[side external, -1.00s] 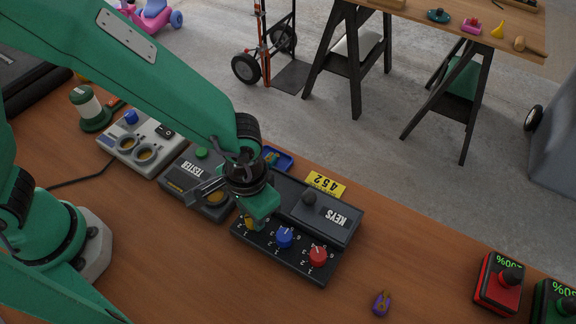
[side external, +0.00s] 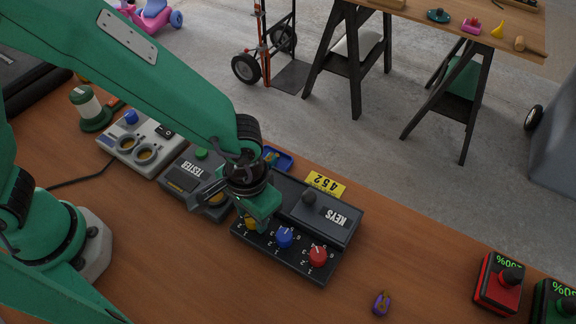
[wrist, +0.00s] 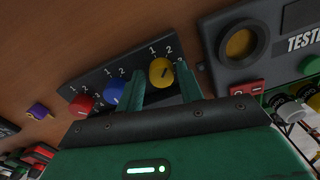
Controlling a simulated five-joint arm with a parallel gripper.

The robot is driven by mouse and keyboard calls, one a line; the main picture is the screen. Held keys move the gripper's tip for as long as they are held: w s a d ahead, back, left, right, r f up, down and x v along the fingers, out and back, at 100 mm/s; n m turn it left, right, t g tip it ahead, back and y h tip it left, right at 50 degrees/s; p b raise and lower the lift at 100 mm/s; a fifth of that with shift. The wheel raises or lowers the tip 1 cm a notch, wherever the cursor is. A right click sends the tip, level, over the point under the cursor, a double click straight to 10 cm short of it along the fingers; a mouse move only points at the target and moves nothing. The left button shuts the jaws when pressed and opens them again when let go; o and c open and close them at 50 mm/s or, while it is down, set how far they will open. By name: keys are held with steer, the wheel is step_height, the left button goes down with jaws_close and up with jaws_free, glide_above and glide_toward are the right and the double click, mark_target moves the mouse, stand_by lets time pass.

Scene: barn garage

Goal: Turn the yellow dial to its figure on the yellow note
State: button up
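The yellow dial (side external: 249,223) is at the left end of a black dial panel (side external: 322,277), partly hidden by my gripper in the side view. My gripper (wrist: 161,80) is open, with one finger on each side of the yellow dial. I see a narrow gap to the left finger; contact on the right cannot be told. The dial's mark is too small to read surely. The yellow note (side external: 325,185) lies behind the KEYS box and shows 452 upside down.
A blue dial (side external: 285,237) and a red dial (side external: 318,256) are on the same panel. The KEYS box (side external: 343,219) with a dark knob adjoins its back. The TESTER box (side external: 190,180) is close on the left. The table to the right is mostly clear.

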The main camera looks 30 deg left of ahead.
steer(key=shift+r, duration=0.1)
steer(key=shift+d+r, duration=0.1)
steer(key=shift+r, duration=3.65)
steer(key=shift+w+r, duration=0.1)
steer(key=shift+w+a+r, duration=0.1)
steer(key=shift+a+r, duration=0.1)
steer(key=shift+a, duration=0.1)
steer(key=w+a+r+n+t+h, duration=0.1)
steer(key=a+r, duration=0.3)
steer(key=a, duration=0.3)
steer(key=w+a+r+t, duration=0.1)
steer(key=w+a+r, duration=0.1)
steer(key=a+r, duration=0.3)
steer(key=s+a+r+t, duration=0.2)
steer(key=s+a, duration=0.1)
steer(key=a, duration=0.4)
steer(key=s+a+r+n+t, duration=0.1)
steer(key=s+a+r, duration=0.1)
steer(key=a, duration=0.6)
steer(key=shift+s+t+y, duration=0.4)
